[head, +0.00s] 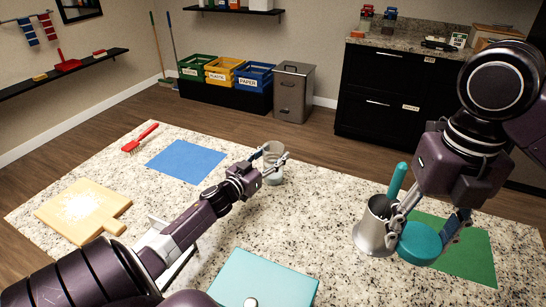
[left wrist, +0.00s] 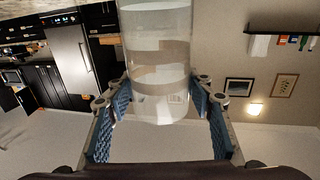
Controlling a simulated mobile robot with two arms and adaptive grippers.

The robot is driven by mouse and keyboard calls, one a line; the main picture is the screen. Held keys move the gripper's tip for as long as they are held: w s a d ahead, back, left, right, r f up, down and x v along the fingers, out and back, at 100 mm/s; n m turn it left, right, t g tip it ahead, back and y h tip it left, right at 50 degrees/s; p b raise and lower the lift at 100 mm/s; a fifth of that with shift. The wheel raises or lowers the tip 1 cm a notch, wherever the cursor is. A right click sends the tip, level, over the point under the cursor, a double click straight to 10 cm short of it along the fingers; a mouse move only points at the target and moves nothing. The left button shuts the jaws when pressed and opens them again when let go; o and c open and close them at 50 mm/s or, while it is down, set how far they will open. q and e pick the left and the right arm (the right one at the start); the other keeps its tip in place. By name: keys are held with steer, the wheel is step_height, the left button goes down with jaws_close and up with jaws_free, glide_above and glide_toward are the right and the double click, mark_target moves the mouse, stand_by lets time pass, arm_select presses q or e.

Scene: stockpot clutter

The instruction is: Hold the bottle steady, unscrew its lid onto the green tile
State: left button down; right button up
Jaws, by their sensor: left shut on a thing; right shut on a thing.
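The clear bottle (head: 272,166) stands upright near the far edge of the counter, with no lid on its top. My left gripper (head: 266,168) is shut on the bottle's sides. In the left wrist view the see-through bottle (left wrist: 158,60) sits between both blue finger pads. My right gripper (head: 424,232) is shut on a round teal lid (head: 418,244), with a finger on each side. The lid appears over the left part of the green tile (head: 472,262); I cannot tell whether it touches the tile.
A metal pot (head: 370,236) with a teal-handled utensil (head: 397,181) stands close left of the lid. A teal box (head: 262,280) is at the near edge. A blue mat (head: 186,161), a red brush (head: 140,138) and a cutting board (head: 82,208) lie on the left.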

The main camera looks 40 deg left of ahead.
arm_select(q)
steer(key=shift+f, duration=0.1)
steer(key=c, duration=0.9)
jaws_free()
steer(key=shift+c, duration=0.2)
